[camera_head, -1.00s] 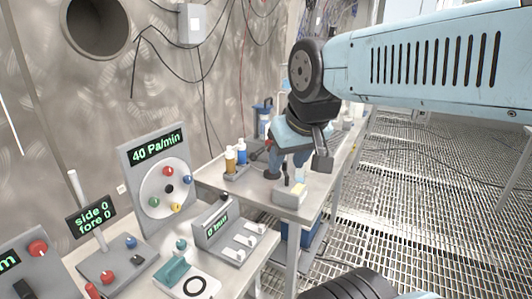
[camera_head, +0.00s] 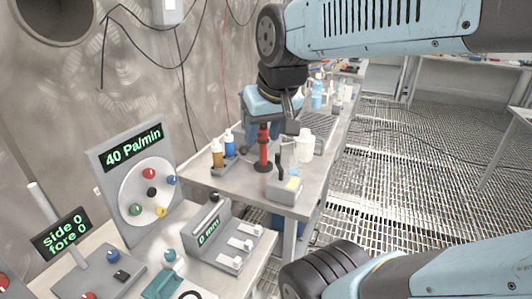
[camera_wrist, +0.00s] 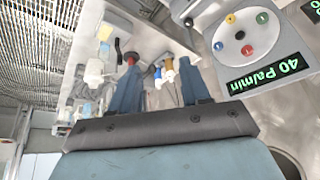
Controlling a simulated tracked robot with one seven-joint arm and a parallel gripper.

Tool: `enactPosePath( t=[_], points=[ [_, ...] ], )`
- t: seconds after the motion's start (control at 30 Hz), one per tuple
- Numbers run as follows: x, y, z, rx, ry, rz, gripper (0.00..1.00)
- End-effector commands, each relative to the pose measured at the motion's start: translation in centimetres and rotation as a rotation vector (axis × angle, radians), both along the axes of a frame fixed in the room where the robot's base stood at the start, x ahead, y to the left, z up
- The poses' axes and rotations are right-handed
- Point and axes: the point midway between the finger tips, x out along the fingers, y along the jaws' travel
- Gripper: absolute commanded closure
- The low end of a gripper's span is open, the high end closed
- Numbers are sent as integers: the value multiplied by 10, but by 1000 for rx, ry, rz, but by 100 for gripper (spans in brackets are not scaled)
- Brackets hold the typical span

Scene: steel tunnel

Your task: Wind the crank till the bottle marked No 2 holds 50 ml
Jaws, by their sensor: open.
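My gripper (camera_wrist: 160,66) is open and empty; its two dark blue fingers point over the bench in the wrist view. In the head view its end hangs above the far bench, partly hidden behind my arm. An amber bottle (camera_head: 217,156) and a blue bottle (camera_head: 229,146) with white caps stand in a small holder. A red upright piece on a black base (camera_head: 263,150) stands right of them. I cannot read any No 2 mark, nor tell which part is the crank.
A dial panel (camera_head: 137,178) reading 40 Pa/min stands at the left. A grey unit with white sliders (camera_head: 228,240) and a display post (camera_head: 62,236) are on the near bench. More bottles (camera_head: 317,95) stand at the back. The grating floor (camera_head: 390,170) at right is clear.

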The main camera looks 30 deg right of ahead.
Motion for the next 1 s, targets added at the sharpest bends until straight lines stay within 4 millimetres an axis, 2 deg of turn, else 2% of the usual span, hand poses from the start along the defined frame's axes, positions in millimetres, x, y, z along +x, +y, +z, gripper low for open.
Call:
enactPosePath(
  t=[0.23,0.47,0.8,1.0],
  points=[
    [58,-26,2,53,104,-132,53],
    [112,-60,-9,95,200,-269,53],
    [186,-121,-48,136,335,-474,53],
    [218,-155,-77,148,399,-575,53]
  ],
)
